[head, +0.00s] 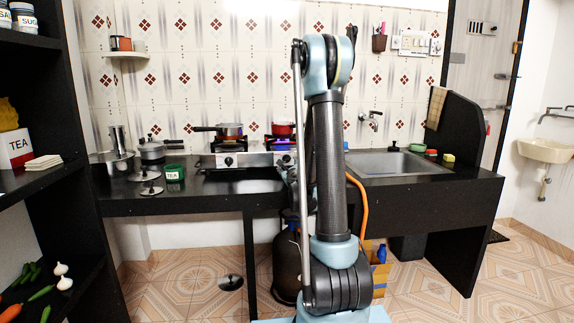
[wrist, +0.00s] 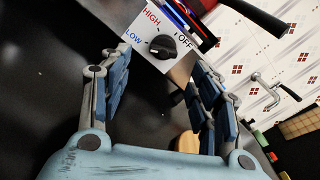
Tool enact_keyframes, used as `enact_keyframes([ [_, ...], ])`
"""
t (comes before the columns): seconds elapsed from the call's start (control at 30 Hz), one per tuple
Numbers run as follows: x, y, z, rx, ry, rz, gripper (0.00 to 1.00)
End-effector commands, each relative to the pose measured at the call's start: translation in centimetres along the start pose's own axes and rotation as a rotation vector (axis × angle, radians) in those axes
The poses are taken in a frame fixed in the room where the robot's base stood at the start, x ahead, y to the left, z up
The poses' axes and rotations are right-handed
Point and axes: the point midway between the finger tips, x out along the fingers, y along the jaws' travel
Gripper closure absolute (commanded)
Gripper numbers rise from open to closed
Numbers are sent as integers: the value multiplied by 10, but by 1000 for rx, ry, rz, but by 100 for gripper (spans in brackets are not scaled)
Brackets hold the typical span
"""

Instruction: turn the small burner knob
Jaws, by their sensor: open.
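In the wrist view a black round knob (wrist: 163,47) sits on a white panel (wrist: 150,25) printed HIGH, LOW and OFF. My gripper (wrist: 163,62) is open, with its blue-padded fingers spread either side of the knob's line and nothing between them. The knob lies just beyond the fingertips, apart from them. In the head view the stove (head: 250,159) stands on the black counter, with one knob (head: 228,161) visible at its left front. My arm covers part of the stove's right side and hides most of my gripper.
A pan (head: 229,130) sits on the left burner and a red pot (head: 283,129) on the right one; blue flame shows there. Pot handles jut out above the panel in the wrist view. A green tea box (head: 175,172) and lids stand left on the counter; a sink (head: 388,163) is right.

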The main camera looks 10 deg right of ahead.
Motion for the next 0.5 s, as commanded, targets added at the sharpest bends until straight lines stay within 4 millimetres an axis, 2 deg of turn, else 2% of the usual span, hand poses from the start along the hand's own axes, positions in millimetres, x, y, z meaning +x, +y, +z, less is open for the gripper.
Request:
enact_keyframes([
  [0.2,40,0,0,0,1,0,43],
  [0.5,77,-1,0,0,1,-1,43],
])
